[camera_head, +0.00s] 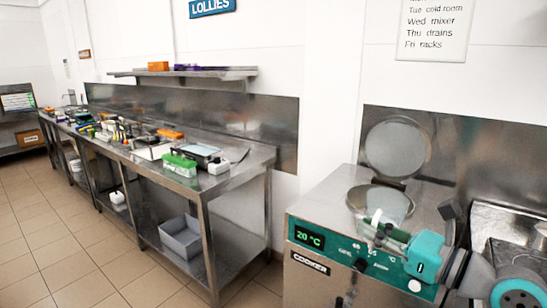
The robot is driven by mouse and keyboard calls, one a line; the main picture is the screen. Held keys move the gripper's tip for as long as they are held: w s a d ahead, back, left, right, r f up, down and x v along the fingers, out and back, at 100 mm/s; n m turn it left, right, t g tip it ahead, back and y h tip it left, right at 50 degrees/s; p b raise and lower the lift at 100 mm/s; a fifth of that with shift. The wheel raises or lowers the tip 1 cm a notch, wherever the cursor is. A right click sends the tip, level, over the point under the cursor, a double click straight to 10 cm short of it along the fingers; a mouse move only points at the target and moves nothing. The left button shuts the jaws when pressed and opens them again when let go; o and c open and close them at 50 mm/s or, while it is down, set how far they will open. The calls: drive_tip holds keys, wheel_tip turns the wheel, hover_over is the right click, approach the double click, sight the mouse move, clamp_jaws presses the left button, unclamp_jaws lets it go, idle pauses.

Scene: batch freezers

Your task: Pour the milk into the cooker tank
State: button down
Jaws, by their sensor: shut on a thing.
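The cooker (325,274) is a teal-fronted steel machine at the right, labelled COOKER, with a green 20 °C display. Its round tank lid (397,148) stands open against the back wall. The round tank opening (388,203) is in the cooker top below the lid. My gripper (378,228) reaches in from the right, over the front of the cooker top and close to the tank opening. It is shut on a small pale thing (375,216) at the near rim. I cannot tell whether this is the milk container, and no milk stream shows.
A long steel bench (255,160) runs along the wall at left, with a green-and-white box (180,165), trays and bottles. A grey bin (182,238) sits on its lower shelf. A wall shelf (190,73) hangs above. The tiled floor at left is clear.

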drive_tip(key=w+a+f+m+t+h, duration=0.1)
drive_tip(key=w+f, duration=0.1)
drive_tip(key=f, duration=0.8)
drive_tip(key=w+f+m+t+h, duration=0.1)
drive_tip(key=w+f, duration=0.2)
drive_tip(key=f, duration=0.8)
drive_tip(key=s+f+m+t+h, duration=0.1)
drive_tip(key=f+h, duration=0.1)
drive_tip(key=f, duration=0.7)
drive_tip(key=s+f+m+t+h, duration=0.1)
drive_tip(key=s+f+m+h, duration=0.1)
drive_tip(key=f, duration=0.8)
drive_tip(key=shift+s+d+f+h, duration=0.2)
drive_tip(key=shift+s+d+h, duration=0.1)
drive_tip(key=shift+h, duration=0.2)
